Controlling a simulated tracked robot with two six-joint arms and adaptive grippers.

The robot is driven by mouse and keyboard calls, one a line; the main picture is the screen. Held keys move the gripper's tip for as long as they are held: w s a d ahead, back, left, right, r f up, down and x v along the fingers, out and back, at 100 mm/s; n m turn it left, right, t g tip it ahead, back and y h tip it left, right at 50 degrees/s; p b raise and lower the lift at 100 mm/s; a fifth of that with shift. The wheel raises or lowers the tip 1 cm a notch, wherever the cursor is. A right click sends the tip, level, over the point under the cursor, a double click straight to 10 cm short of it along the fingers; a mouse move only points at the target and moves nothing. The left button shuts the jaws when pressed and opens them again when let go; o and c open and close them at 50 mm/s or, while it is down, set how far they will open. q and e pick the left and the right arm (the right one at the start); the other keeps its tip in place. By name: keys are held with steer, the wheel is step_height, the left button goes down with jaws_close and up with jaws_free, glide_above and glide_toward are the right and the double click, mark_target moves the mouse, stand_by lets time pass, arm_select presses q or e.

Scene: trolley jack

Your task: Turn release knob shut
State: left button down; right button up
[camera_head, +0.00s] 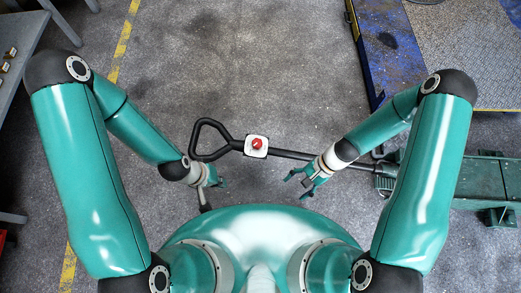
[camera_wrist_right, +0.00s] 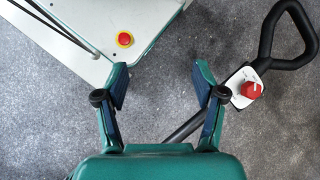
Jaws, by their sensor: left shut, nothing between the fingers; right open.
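The red release knob (camera_head: 257,143) sits on a white plate (camera_head: 248,151) on the black jack handle (camera_head: 290,154), close to its looped grip (camera_head: 195,140). The knob also shows in the right wrist view (camera_wrist_right: 251,90), just right of the right finger. My right gripper (camera_head: 297,187) is open and empty, below and to the right of the knob in the head view, apart from it. My left gripper (camera_head: 221,183) is shut and empty, below and to the left of the knob, apart from it. The knob's turn position cannot be told.
The green trolley jack body (camera_head: 484,178) stands at the right, partly behind my right arm. A blue-edged platform (camera_head: 385,45) is at the upper right. A grey table (camera_head: 22,38) is at the upper left. The floor beyond the handle is clear.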

steer(key=w+a+f+m+y+b, duration=0.1)
steer(key=w+f+m+y+b, duration=0.4)
steer(key=f, duration=0.4)
steer(key=m+t+y+b, duration=0.6)
steer(key=m+t+b, duration=0.15)
steer(key=b, duration=0.55)
glide_toward(258, 143)
arm_select(q)
step_height(258, 143, down, 24)
steer(key=b, duration=0.2)
steer(key=shift+r, duration=0.25)
arm_select(e)
steer(key=shift+n, duration=0.25)
steer(key=x, duration=1)
steer(key=shift+w+f, duration=0.1)
steer(key=shift+f, duration=0.1)
